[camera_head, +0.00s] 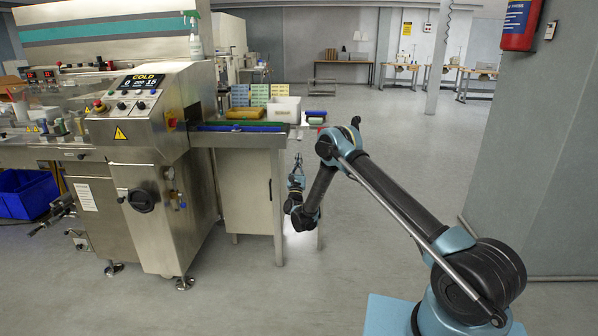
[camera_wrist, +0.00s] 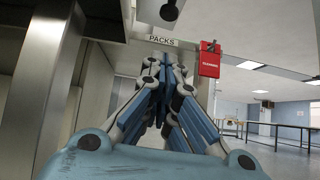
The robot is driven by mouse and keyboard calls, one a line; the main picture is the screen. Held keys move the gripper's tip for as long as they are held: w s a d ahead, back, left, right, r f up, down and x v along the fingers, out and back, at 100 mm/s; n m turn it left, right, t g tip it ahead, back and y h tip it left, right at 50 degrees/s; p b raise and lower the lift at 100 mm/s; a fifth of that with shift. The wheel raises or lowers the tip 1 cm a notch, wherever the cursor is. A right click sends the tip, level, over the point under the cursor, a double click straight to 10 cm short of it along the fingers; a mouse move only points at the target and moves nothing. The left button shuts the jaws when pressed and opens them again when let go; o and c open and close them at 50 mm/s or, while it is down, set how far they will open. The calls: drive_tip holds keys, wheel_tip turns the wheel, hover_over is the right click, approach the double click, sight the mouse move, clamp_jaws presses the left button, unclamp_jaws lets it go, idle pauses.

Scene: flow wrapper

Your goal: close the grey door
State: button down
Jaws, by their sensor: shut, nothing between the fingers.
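A plain grey door panel (camera_head: 245,190) with a small dark upright handle near its right edge is under the side table, right of the machine. I cannot tell from this view how far it stands open. My gripper (camera_head: 298,160) hangs just to the right of the panel and the table leg, below table height, fingers pointing up. In the wrist view my gripper (camera_wrist: 163,62) has its fingers drawn together, with nothing between them. Tall grey metal surfaces stand close on its left there; which one is the door is unclear.
The side table's blue strip (camera_head: 240,127) and a white bin (camera_head: 286,109) are above the panel. The wrapping machine (camera_head: 150,150) stands to the left. A red tag (camera_wrist: 209,60) hangs beside a PACKS label (camera_wrist: 161,40). The floor (camera_head: 380,130) right of the table is clear.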

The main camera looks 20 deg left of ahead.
sight(296, 137)
drive_tip(key=shift+w+r, duration=0.2)
drive_tip(key=shift+r, duration=0.6)
drive_tip(key=shift+w+r, duration=0.15)
drive_tip(key=shift+r, duration=0.7)
drive_tip(key=shift+w+r, duration=0.2)
drive_tip(key=shift+r, duration=0.6)
drive_tip(key=shift+a, duration=0.1)
